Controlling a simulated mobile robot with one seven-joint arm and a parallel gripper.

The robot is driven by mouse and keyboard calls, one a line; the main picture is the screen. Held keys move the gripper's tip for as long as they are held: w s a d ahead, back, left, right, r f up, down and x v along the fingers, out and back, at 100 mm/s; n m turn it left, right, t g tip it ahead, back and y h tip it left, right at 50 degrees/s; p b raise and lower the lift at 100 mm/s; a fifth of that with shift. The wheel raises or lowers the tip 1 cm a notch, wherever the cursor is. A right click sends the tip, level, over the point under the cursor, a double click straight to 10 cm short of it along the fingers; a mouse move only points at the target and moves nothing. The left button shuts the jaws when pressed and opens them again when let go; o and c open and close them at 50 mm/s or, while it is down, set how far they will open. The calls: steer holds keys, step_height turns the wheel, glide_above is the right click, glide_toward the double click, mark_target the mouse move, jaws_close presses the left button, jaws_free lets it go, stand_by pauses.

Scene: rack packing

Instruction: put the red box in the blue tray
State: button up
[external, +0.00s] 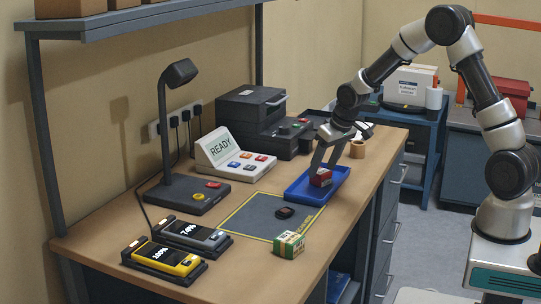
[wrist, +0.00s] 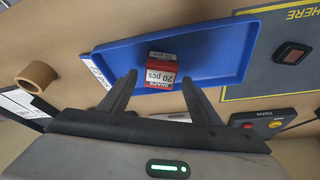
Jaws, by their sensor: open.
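The small red box (external: 320,178) sits inside the blue tray (external: 300,191) at the right side of the workbench. In the wrist view the red box (wrist: 161,68) has a white printed label and lies within the blue tray (wrist: 215,52), near the tray's close edge. My gripper (external: 325,167) is just above the tray. In the wrist view the fingers of my gripper (wrist: 160,82) are spread apart, one on each side of the box, with gaps to it. Whether the box rests fully on the tray floor is hard to tell.
A dark mat (external: 262,215) with a small black device (external: 285,212) lies left of the tray. A tape roll (external: 357,149) sits behind the tray. A lamp (external: 180,190) and a display console (external: 232,155) stand further left.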

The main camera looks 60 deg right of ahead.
steer(key=v, duration=0.9)
steer(key=shift+r+p, duration=0.15)
steer(key=shift+p, duration=0.15)
